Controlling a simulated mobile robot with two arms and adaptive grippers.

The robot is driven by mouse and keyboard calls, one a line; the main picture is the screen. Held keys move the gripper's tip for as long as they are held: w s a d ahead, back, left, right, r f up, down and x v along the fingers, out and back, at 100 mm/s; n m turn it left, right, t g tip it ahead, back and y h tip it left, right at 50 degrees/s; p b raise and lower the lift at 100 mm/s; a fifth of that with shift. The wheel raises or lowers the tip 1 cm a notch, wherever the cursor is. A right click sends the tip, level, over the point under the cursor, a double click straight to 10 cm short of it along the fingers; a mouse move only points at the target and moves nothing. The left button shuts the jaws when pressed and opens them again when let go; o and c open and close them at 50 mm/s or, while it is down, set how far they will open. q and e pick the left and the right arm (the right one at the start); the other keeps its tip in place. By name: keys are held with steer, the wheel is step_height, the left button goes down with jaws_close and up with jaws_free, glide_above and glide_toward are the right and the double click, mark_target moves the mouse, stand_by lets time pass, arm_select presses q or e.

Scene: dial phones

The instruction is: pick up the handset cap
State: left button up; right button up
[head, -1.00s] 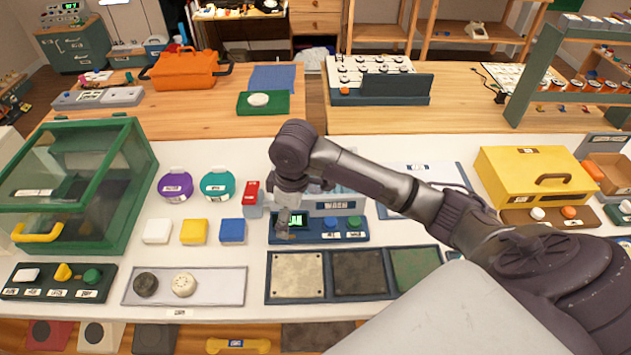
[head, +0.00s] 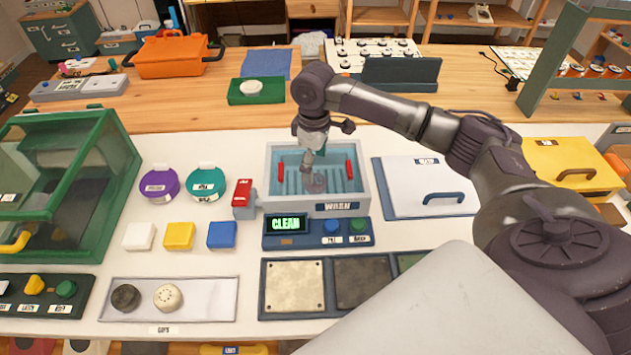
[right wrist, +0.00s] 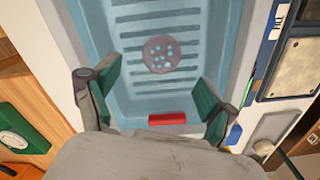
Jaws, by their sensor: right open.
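A round cap with small holes (right wrist: 160,54) lies on the ribbed floor of the blue wash basin (right wrist: 95,40); it looks dull reddish through the blue tint. In the head view the basin (head: 360,205) stands at the middle of the counter, and the cap (head: 317,183) shows partly behind my gripper. My right gripper (head: 312,168) reaches down over the basin. In the right wrist view its two green-padded fingers (right wrist: 162,90) are spread apart, with nothing between them, and the cap lies beyond the fingertips. My left gripper is not in view.
A display reading CLEAN (head: 286,224) and buttons sit in front of the basin. Red pieces (head: 350,169) are at the basin's inner sides. A caps tray (head: 205,290) holds a dark and a cream cap. A white lid with a blue handle (head: 405,180) lies right of the basin.

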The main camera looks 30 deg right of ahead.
mark_target(315, 180)
steer(key=shift+s+f, duration=0.1)
steer(key=shift+f, duration=0.25)
step_height(315, 180, down, 4)
steer(key=shift+s+r+p, duration=0.15)
steer(key=shift+r+p, duration=0.05)
steer(key=shift+p, duration=0.25)
steer(key=shift+f, duration=0.45)
steer(key=shift+c, duration=1.4)
steer(key=c, duration=0.8)
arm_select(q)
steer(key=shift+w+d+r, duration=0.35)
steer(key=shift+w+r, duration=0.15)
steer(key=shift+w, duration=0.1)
arm_select(e)
steer(key=shift+r, duration=0.15)
